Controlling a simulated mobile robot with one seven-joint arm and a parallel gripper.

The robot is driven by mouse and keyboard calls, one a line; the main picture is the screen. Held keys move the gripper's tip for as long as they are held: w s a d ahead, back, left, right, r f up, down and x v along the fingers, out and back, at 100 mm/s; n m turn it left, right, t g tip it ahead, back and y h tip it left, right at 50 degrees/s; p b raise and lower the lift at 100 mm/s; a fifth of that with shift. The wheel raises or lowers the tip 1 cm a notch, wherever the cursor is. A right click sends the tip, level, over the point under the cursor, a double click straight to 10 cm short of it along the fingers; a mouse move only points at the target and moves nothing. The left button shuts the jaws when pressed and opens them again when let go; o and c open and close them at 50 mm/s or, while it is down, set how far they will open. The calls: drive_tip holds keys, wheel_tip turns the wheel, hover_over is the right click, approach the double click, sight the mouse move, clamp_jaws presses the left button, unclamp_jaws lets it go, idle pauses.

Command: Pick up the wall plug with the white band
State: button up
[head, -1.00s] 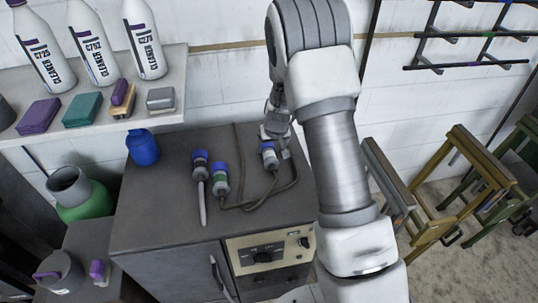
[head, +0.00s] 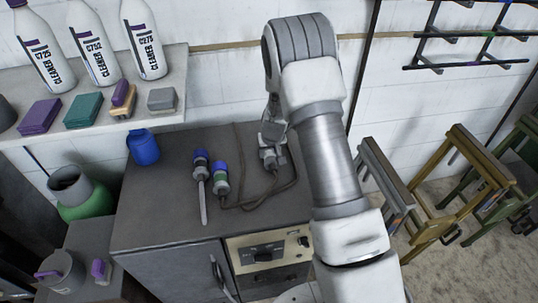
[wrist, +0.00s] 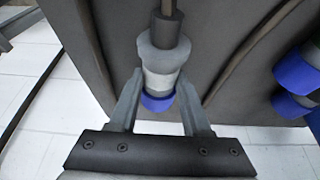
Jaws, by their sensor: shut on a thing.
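The wall plug with the white band (wrist: 158,82) is between the fingers of my gripper (wrist: 158,100) in the wrist view. It has a grey body, a pale band and a blue end pointing toward the gripper's base; a dark cord leaves its other end. My gripper is shut on it. In the head view my gripper (head: 271,150) is over the right back part of the dark cabinet top, and the plug is mostly hidden there. I cannot tell whether it touches the top. A blue-ended plug with a green band (head: 220,181) lies to the left.
Another blue-ended item (head: 201,168) with a pale rod lies left of the green-banded plug. Dark cords loop across the cabinet top (head: 160,205). A blue jar (head: 144,147) stands at its left back. A shelf (head: 165,118) with bottles and blocks is above left; wooden stools (head: 460,185) are right.

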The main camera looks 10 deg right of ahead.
sight(272, 152)
clamp_jaws()
drive_tip(key=shift+r, duration=0.2)
drive_tip(key=shift+r, duration=0.25)
drive_tip(key=r, duration=0.3)
drive_tip(key=shift+s+d+r+b, duration=0.2)
drive_tip(key=shift+d+r+b, duration=0.15)
drive_tip(key=s+d+r+b, duration=0.2)
drive_tip(key=s+d+r, duration=0.4)
drive_tip(key=s+d, duration=0.1)
drive_tip(key=shift+s+d+r, duration=0.25)
drive_tip(key=shift+s+d, duration=0.05)
drive_tip(key=shift+d, duration=0.1)
